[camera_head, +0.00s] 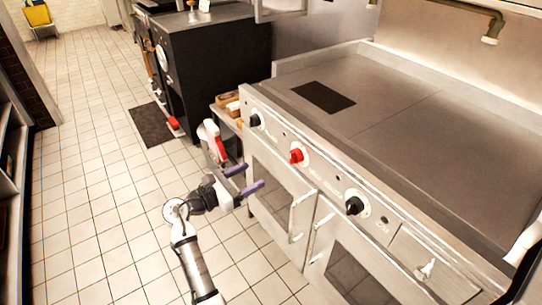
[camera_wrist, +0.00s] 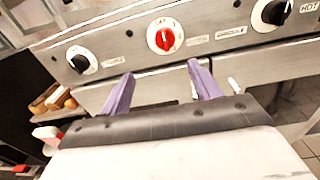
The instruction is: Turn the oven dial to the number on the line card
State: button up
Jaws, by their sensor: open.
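The oven front has a red dial (camera_head: 296,156) on a round white plate, between a black dial (camera_head: 255,120) on the left and another black dial (camera_head: 354,205) on the right. In the wrist view the red dial (camera_wrist: 165,39) sits just beyond and above my fingertips, with the left black dial (camera_wrist: 82,60) and right black dial (camera_wrist: 275,12) beside it. The dial numbers are too small to read. My gripper (camera_head: 254,177) is open and empty, its purple fingers (camera_wrist: 161,72) apart from the panel and the dials. I cannot make out a line card.
Oven door handles (camera_head: 301,216) stick out below the panel. A flat griddle top (camera_head: 400,120) lies above it. A red and white object (camera_head: 214,142) and a shelf with brown items (camera_head: 229,103) stand at left.

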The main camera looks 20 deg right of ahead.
aim_at(291, 159)
jog(key=s+p+x, duration=0.1)
jog(key=p+x, duration=0.1)
jog(key=x, duration=1.2)
jog(key=shift+d+g, duration=0.25)
jog(key=shift+g, duration=0.05)
jog(key=c, duration=1)
